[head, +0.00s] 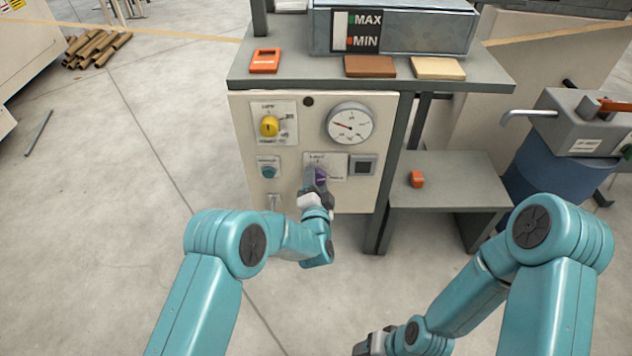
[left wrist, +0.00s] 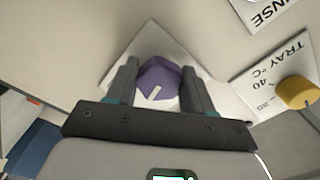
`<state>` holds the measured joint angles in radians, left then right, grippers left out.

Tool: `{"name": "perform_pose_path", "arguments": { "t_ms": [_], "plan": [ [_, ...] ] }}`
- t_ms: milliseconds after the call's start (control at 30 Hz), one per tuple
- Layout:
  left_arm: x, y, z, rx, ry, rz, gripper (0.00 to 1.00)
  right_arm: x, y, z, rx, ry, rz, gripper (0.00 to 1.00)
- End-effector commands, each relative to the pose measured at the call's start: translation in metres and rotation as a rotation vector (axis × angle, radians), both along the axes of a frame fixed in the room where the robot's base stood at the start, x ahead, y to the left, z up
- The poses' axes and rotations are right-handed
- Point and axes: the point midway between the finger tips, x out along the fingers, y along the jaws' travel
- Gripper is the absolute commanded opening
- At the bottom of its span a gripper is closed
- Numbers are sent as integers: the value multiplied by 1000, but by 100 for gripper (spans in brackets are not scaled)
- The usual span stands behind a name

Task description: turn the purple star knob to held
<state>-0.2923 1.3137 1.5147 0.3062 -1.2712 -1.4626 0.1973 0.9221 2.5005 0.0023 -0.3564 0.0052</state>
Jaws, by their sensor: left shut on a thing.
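The purple star knob (head: 320,176) sits low on the cream control panel (head: 372,195), on a white label plate. My left gripper (head: 317,190) is at the knob and partly covers it in the head view. In the left wrist view the knob (left wrist: 158,82) lies between the two fingers, and my left gripper (left wrist: 157,92) is shut on it. A pale pointer line shows on the knob's face. The plate's lettering is too small or covered to read. My right gripper (head: 372,343) is low at the bottom of the head view, away from the panel; its fingers are unclear.
A yellow knob (head: 269,126), a teal button (head: 268,171), a dial gauge (head: 349,123) and a dark square switch (head: 362,166) surround the knob. A grey shelf (head: 450,170) with an orange block (head: 416,179) stands at the right.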

Motion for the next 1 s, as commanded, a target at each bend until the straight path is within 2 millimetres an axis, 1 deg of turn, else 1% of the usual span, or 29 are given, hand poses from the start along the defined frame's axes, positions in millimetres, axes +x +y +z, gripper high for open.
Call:
{"name": "perform_pose_path", "arguments": {
  "t_ms": [300,600,800,1000],
  "plan": [
    [0,1,2,297,0,0,21,0,0,0,0,0,0,66],
    [0,1,3,549,0,0,21,0,0,1,0,1,1,66],
    [0,1,4,668,0,0,21,0,0,2,0,1,1,66],
    [0,1,4,741,-1,1,21,-1,1,3,0,1,3,66]
  ]
}}
